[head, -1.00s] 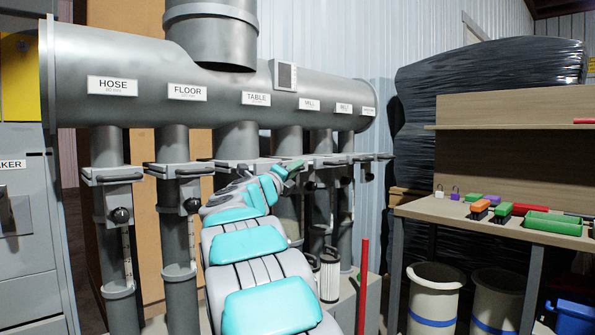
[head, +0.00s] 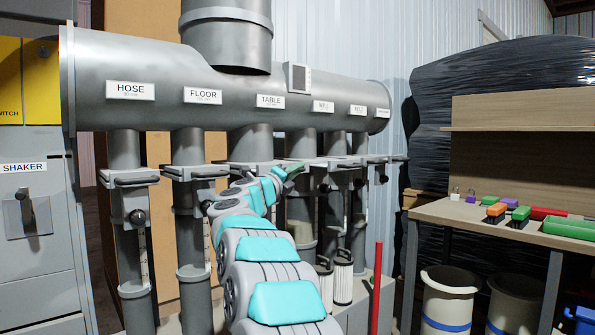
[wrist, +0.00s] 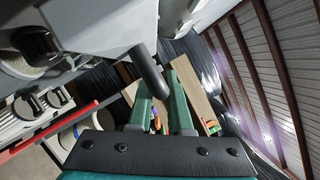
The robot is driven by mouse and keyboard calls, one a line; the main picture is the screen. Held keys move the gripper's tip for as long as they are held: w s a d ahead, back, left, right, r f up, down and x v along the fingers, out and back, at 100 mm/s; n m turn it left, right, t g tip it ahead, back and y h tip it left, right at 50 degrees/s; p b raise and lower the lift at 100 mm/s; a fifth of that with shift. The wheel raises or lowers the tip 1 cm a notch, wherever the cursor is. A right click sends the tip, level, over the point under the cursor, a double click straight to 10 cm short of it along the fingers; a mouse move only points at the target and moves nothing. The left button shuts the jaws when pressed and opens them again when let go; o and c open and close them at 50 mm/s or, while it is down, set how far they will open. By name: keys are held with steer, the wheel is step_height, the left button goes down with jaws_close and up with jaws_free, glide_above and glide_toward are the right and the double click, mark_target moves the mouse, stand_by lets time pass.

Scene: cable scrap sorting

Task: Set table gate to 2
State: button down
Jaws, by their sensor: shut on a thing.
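The table gate (head: 236,168) is a grey slide plate on the pipe below the TABLE label (head: 270,101) on the big grey duct. My arm covers much of this gate and the pipe below it, so its setting and any scale are hidden. My gripper (head: 290,172), with green fingers, is at the gate's right side in the head view. In the wrist view my gripper (wrist: 164,88) is shut on a dark round bar, the gate handle (wrist: 148,68), which passes between the fingertips.
Neighbouring gates stand close on both sides: the hose gate (head: 130,177) and floor gate (head: 196,172) at left, others at right. A red post (head: 377,285) stands at right front. A workbench (head: 470,217) with coloured tools and bins (head: 447,300) is further right.

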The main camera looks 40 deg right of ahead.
steer(key=c, duration=0.8)
jaws_free()
steer(key=shift+c, duration=0.2)
steer(key=shift+a, duration=0.1)
steer(key=b+v, duration=0.1)
steer(key=v, duration=0.6)
steer(key=shift+s+a, duration=0.15)
steer(key=shift+a, duration=0.15)
steer(key=shift+f, duration=0.1)
